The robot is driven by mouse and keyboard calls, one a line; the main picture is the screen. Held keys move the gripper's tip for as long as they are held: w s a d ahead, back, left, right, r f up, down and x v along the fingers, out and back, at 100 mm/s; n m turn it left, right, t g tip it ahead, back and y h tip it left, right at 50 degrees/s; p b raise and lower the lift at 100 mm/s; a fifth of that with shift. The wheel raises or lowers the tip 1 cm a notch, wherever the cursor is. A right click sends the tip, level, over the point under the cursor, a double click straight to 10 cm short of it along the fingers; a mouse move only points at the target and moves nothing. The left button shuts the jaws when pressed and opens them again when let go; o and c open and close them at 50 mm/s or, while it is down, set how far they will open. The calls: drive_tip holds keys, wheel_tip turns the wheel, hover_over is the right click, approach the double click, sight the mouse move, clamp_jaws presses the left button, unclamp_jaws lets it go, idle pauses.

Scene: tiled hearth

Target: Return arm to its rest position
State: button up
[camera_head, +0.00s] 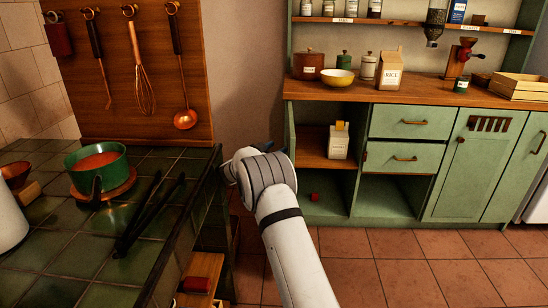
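My white and grey arm (292,235) reaches up from the bottom centre. Its rounded grey joint (268,172) is beside the right edge of the green tiled hearth (125,270), in front of the gap between hearth and cabinet. My gripper's fingers cannot be made out; the end of the arm is hidden behind this joint. Whether it holds anything does not show.
A green pot of red-orange contents (97,160) stands on a round wooden trivet (108,193) on the hearth. Black tongs (140,222) lie beside it. Utensils hang above. A green cabinet (400,200) stands at the right. Open tiled floor (420,262) lies before it.

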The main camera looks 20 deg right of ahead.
drive_tip(key=shift+r, duration=0.4)
drive_tip(key=a+r+n+t+y+p, duration=0.4)
drive_tip(key=r+y+p, duration=0.15)
drive_tip(key=r, duration=0.85)
drive_tip(key=s+a+r+n+y+p, duration=0.5)
drive_tip(key=s+a+r+y+p, duration=0.25)
drive_tip(key=s+r, duration=0.35)
drive_tip(key=s+d+r+n+g+y+p, duration=0.1)
drive_tip(key=s+g+p, duration=1)
drive_tip(key=s, duration=3.2)
drive_tip(key=shift+r+n+y+p, duration=0.2)
drive_tip(key=shift+n+y+p, duration=0.3)
drive_tip(key=shift+n+p, duration=0.1)
